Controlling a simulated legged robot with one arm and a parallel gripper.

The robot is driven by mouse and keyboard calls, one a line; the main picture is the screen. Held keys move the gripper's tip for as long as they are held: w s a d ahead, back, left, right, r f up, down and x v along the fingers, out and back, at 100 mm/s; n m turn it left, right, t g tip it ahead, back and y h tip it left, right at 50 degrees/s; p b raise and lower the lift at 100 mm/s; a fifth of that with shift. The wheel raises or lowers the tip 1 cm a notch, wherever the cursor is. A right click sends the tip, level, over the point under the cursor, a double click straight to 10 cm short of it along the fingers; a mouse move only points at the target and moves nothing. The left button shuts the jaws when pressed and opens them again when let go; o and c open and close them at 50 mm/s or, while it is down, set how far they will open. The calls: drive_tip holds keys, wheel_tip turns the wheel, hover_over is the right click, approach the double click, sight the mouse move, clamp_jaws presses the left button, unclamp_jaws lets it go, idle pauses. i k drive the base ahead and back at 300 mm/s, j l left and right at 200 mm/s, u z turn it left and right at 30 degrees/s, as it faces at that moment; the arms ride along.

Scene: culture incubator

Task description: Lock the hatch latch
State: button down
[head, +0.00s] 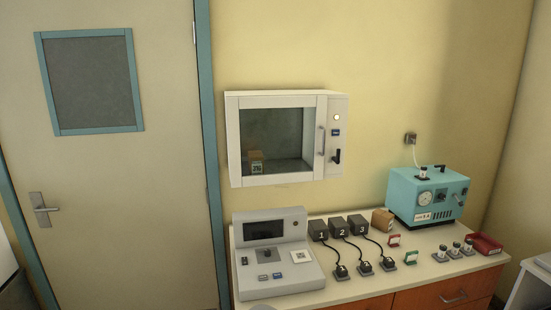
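The hatch (283,138) is a white wall-mounted box with a framed glass door, above the counter in the middle of the head view. Its door looks closed in its frame. A vertical bar handle (321,141) is on the right side of the door. On the right panel is a black latch lever (337,156), which looks roughly upright. I cannot tell from this distance whether it is locked. A small tan box with a white label (256,166) shows behind the glass. My gripper is not in view.
A counter (350,292) stands below the hatch with a grey console (275,255), numbered black boxes (338,228) with cables, and a teal machine (428,195). A red tray (485,244) is at the right. A closed door (110,180) is at the left.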

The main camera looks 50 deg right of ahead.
sight(336, 160)
drive_tip(key=z, duration=1.9)
